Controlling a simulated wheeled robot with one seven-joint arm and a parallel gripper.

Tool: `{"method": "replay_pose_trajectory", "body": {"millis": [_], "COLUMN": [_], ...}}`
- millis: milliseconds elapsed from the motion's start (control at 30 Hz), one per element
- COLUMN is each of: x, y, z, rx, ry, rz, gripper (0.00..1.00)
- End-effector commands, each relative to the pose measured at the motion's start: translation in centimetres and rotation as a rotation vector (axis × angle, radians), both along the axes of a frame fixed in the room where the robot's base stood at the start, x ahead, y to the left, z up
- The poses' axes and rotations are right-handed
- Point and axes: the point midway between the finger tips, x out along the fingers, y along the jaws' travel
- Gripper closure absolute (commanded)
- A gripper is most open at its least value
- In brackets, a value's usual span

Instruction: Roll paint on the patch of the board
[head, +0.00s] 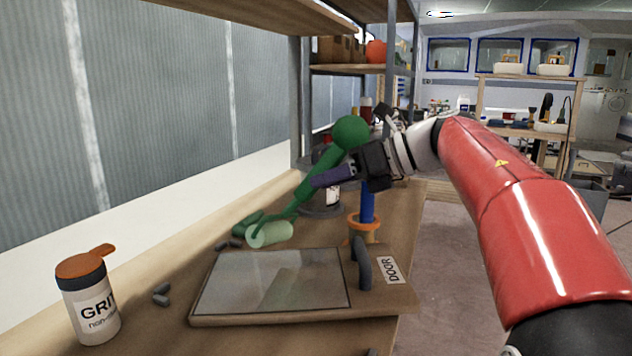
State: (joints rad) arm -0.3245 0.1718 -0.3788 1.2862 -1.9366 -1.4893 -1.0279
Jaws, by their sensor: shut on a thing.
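The board (300,318) lies flat on the bench, with a DOOR label and a dark handle at its right end. Its patch (270,283) is a grey, slightly shiny rectangle. The paint roller (270,234) has a pale green cylinder, a green frame and a green ball at the top of its handle. My gripper (322,181) is shut on the roller's handle, above and beyond the board. The roller is tilted, its cylinder low just past the board's far edge. I cannot tell whether the cylinder touches the bench. The grip is partly hidden by my gripper.
A GRIP jar (93,308) with an orange lid stands at the front left. Small grey pieces (161,294) lie on the bench (150,335). A blue post with an orange base (364,228) stands behind the board's handle. The corrugated wall (160,120) bounds the left.

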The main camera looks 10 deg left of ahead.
Motion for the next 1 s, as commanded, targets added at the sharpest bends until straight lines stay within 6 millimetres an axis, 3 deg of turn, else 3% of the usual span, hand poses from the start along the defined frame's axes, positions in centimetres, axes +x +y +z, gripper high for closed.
{"method": "replay_pose_trajectory", "body": {"millis": [133,533,1000], "x": [-0.2,-0.3,-1.2], "y": [-1.3,-1.8,-6.1], "z": [0.5,0.7,2.4], "rx": [0.0,0.0,-0.001], "ry": [-0.001,-0.002,-0.001], "rz": [-0.001,-0.001,0.0], "gripper": [1.0,1.0,1.0]}}
